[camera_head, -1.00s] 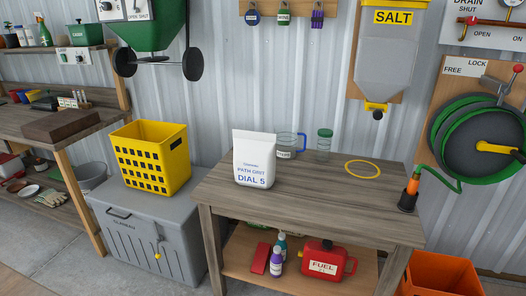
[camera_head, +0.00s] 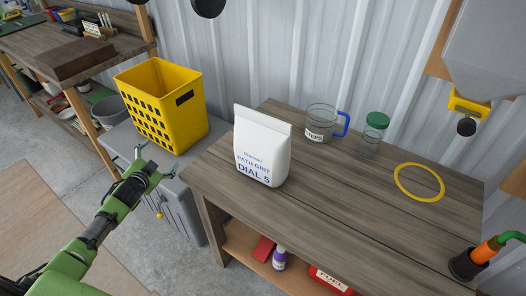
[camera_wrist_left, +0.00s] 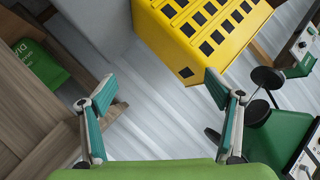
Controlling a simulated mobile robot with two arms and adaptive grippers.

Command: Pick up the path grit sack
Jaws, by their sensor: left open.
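The path grit sack (camera_head: 263,148) is white with blue lettering that includes "DIAL 5". It stands upright on the left part of the wooden table (camera_head: 330,200) in the head view. My left gripper (camera_head: 150,163) is left of the sack and apart from it, over the grey box. In the left wrist view my left gripper (camera_wrist_left: 160,105) has its two fingers wide apart with nothing between them. I cannot make out the sack in that view. My right gripper is not in view.
A yellow basket (camera_head: 165,98) stands on the grey box (camera_head: 186,205) beside the table. A clear jug (camera_head: 320,124), a green-lidded jar (camera_head: 372,135) and a yellow ring (camera_head: 419,182) are behind and right of the sack. The table's front middle is clear.

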